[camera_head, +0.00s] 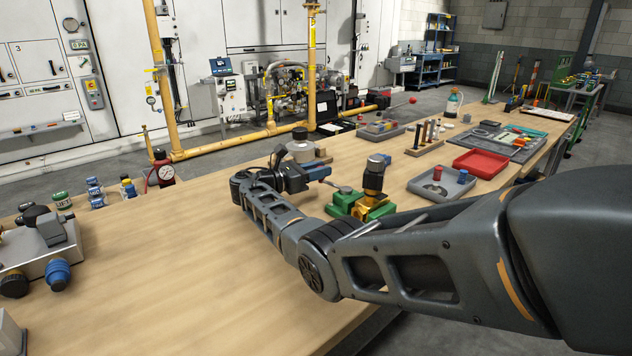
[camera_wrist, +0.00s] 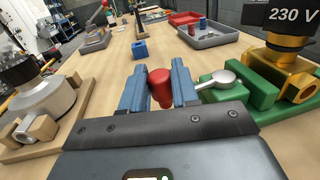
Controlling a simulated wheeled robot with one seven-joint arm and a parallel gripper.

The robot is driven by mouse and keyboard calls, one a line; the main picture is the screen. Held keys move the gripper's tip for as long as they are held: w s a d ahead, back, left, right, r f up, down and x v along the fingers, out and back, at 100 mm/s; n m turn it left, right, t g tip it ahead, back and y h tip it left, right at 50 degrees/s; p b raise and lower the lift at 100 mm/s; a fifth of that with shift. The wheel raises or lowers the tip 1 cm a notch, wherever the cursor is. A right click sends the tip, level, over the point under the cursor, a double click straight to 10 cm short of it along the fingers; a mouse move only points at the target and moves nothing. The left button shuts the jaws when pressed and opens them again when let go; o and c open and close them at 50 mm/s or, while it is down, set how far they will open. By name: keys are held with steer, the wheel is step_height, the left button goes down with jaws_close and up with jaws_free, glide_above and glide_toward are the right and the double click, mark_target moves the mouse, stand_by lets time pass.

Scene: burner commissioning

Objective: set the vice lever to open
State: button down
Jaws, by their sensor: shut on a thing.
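The green vice (camera_wrist: 255,88) stands on the bench, to the right of my gripper in the wrist view. It also shows in the head view (camera_head: 345,203). A brass valve body (camera_wrist: 290,75) with a black "230 V" top sits in it. The vice lever has a silver rounded hub (camera_wrist: 223,79) and a short rod running left towards a red knob (camera_wrist: 160,88). My gripper (camera_wrist: 159,84) is shut on the red knob, one blue finger on each side. In the head view my gripper (camera_head: 322,172) is left of the vice, and the knob is hidden.
A wooden stand with a grey round device (camera_wrist: 45,105) is close on the left in the wrist view. A small blue block (camera_wrist: 139,50) lies beyond my fingers. A grey tray (camera_head: 425,193) and a red tray (camera_head: 480,160) stand farther right.

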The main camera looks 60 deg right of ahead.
steer(key=shift+s+d+f+m+g+y+b, duration=0.1)
steer(key=shift+s+d+m+g+y+b, duration=0.3)
steer(key=shift+s+d+g+b, duration=0.1)
steer(key=c, duration=1.2)
jaws_free()
steer(key=shift+o, duration=0.6)
steer(key=shift+d, duration=0.2)
steer(key=shift+o, duration=0.9)
steer(key=shift+w+a, duration=0.1)
steer(key=shift+w+a, duration=0.1)
steer(key=shift+b+v, duration=0.7)
steer(key=shift+v, duration=3.1)
